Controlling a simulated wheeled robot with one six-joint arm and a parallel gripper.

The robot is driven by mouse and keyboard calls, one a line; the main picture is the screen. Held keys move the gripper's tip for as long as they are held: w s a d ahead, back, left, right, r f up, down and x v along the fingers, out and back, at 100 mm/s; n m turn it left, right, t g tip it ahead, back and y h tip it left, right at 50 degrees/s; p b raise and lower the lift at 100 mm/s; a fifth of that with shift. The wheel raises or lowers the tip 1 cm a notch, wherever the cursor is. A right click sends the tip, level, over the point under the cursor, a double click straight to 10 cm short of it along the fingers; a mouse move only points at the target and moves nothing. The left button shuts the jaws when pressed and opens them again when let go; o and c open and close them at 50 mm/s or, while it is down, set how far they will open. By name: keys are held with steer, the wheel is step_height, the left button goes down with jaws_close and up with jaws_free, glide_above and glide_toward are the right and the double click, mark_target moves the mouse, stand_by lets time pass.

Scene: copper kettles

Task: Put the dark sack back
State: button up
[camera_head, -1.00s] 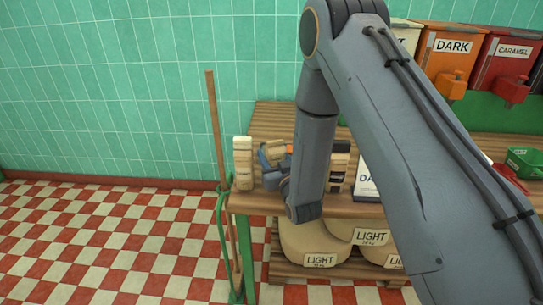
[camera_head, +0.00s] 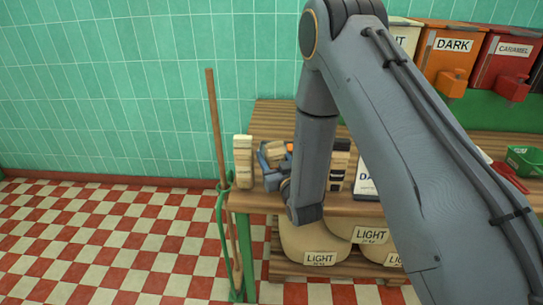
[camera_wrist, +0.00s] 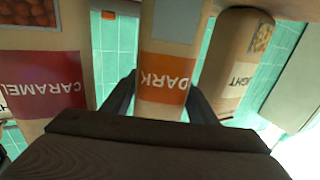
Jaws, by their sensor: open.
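In the wrist view, a tan sack (camera_wrist: 162,100) with an orange label reading DARK, upside down, stands between the two fingers of my gripper (camera_wrist: 160,100). The fingers are apart, one on each side of it; I cannot tell whether either touches it. In the head view, my gripper (camera_head: 268,156) is over the left end of the wooden table, partly hidden by my arm. A tan patch there (camera_head: 275,149) seems to be the sack between the fingers.
Sacks labelled CARAMEL (camera_wrist: 40,90) and LIGHT (camera_wrist: 238,65) flank the dark one closely. A pale packet (camera_head: 243,160) stands at the table's (camera_head: 262,200) left end, near a leaning pole (camera_head: 215,130). Large LIGHT sacks (camera_head: 305,240) lie below. Dispensers (camera_head: 450,55) line the back right.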

steer(key=b+v, duration=0.2)
steer(key=v, duration=0.9)
steer(key=shift+s+d, duration=0.1)
steer(key=shift+s, duration=0.1)
